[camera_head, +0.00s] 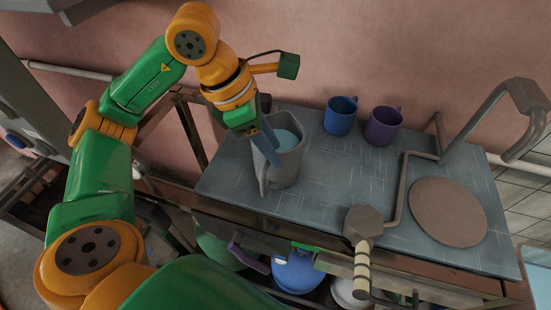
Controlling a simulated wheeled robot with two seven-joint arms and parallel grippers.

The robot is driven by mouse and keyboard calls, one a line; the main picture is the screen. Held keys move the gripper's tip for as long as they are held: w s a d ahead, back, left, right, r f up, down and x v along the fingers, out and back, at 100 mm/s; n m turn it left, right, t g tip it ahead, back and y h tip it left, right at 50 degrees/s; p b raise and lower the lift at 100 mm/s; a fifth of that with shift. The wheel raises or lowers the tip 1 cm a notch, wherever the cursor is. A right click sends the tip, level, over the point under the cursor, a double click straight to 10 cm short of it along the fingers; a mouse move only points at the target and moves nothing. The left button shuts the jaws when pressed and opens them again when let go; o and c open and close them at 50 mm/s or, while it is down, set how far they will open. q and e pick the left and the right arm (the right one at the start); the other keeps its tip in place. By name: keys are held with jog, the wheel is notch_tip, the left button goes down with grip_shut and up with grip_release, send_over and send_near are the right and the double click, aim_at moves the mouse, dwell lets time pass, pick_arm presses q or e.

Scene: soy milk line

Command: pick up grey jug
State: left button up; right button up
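The grey jug (287,172) stands upright on the left part of the dark tiled tabletop (330,190). Its open top shows a pale blue surface inside. My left gripper (266,146) reaches down from above at the jug's left side. A blue finger overlaps the jug's rim and upper wall in the picture. The finger hides part of the rim, and I cannot tell whether it touches the jug. The gap between the fingers does not show clearly. My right gripper is not in view.
A blue mug (340,116) and a purple mug (383,126) stand at the back. A round brown plate (448,212) and a bent pipe (484,118) occupy the right. Several pots, including a blue one (298,272), sit below. The tabletop's middle is clear.

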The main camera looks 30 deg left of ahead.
pick_arm(q)
jog(key=x, duration=0.3)
jog(key=shift+w+a, duration=0.15)
jog(key=shift+w, duration=0.05)
jog(key=shift+s, duration=0.1)
grip_shut()
dwell(1.0)
